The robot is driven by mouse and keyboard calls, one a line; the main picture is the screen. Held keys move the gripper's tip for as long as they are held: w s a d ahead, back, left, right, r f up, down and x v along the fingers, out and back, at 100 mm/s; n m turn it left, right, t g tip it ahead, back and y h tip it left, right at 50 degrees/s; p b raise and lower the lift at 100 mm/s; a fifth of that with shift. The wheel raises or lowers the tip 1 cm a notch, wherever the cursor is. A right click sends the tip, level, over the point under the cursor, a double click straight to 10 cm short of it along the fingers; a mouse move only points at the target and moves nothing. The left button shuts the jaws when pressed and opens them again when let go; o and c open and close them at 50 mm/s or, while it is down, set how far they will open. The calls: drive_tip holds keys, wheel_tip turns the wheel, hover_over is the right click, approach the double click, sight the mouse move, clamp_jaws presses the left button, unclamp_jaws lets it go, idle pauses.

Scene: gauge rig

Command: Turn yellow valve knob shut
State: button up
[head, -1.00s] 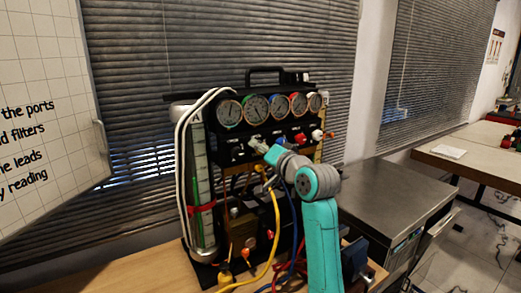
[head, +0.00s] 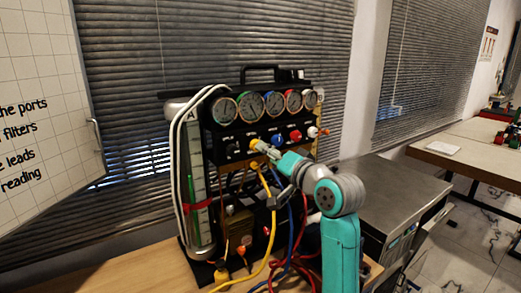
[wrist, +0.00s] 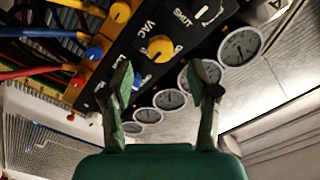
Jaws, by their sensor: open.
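The yellow valve knob (wrist: 160,48) sits on the dark panel, beside the "VAC" and "SHUT" lettering in the wrist view. It also shows in the head view (head: 254,144), partly hidden by my gripper. My gripper (wrist: 163,76) is open and empty. In the wrist view the knob appears just beyond the gap between the two fingertips, and I see no finger touching it. In the head view my gripper (head: 264,149) reaches the panel from the right, close to the knob.
A blue knob (head: 276,140), a red knob and a white knob sit to the right on the panel. Several round gauges (head: 250,105) line its top. Yellow, blue and red hoses hang below. A white-hosed cylinder (head: 198,185) stands left, and a metal-topped cabinet (head: 400,195) stands right.

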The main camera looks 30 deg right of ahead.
drive_tip(key=s, duration=0.5)
drive_tip(key=shift+f, duration=0.1)
idle(0.4)
drive_tip(key=s+a+f+h, duration=0.1)
drive_tip(key=a+f, duration=0.1)
drive_tip(key=f, duration=0.6)
drive_tip(key=s+a+f, duration=0.2)
drive_tip(key=a+f, duration=0.1)
drive_tip(key=f, duration=0.6)
drive_tip(key=s+a+f+n+g, duration=0.1)
drive_tip(key=s+a+f, duration=0.2)
drive_tip(key=s+f, duration=0.35)
drive_tip(key=s+a+f+g, duration=0.1)
drive_tip(key=s+a+f, duration=0.2)
drive_tip(key=s+f, duration=0.35)
drive_tip(key=s+a+f+n, duration=0.3)
drive_tip(key=s+a+f, duration=0.2)
drive_tip(key=s+f, duration=0.5)
drive_tip(key=s+a+r+n, duration=0.1)
drive_tip(key=s+n, duration=0.1)
drive_tip(key=s, duration=0.7)
drive_tip(key=s+a+r+n+g+y, duration=0.1)
drive_tip(key=s+a+r+n, duration=0.1)
drive_tip(key=s, duration=0.8)
drive_tip(key=shift+n, duration=0.6)
drive_tip(key=shift+a, duration=0.1)
